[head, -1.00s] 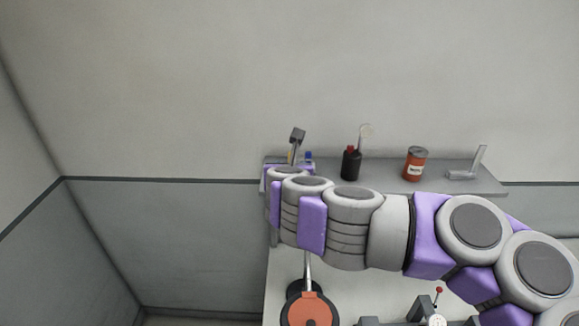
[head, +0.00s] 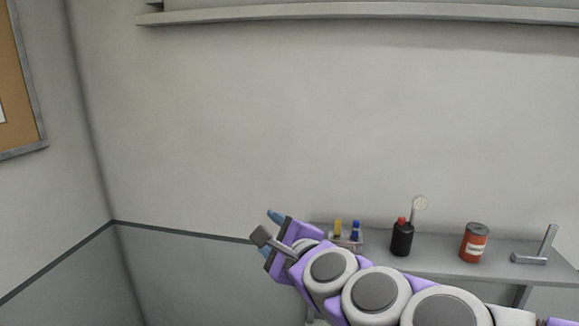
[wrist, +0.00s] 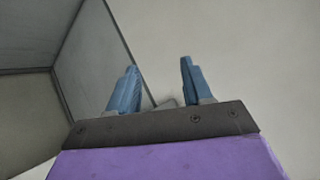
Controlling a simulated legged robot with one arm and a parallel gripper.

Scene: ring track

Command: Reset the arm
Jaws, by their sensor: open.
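My arm reaches across the lower part of the head view from the right. My gripper (head: 271,234) is at its left end, in front of the wall and just left of the grey shelf. Its two blue fingers also show in the wrist view (wrist: 160,82), standing well apart. Nothing is between them. The gripper is open and empty, and I see no contact with the wall or shelf.
The grey shelf (head: 440,262) holds a black bottle (head: 402,240), an orange can (head: 474,245), a grey angled piece (head: 537,252) and a small holder with yellow and blue items (head: 347,238). A long ledge (head: 360,12) runs above. The wall between is bare.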

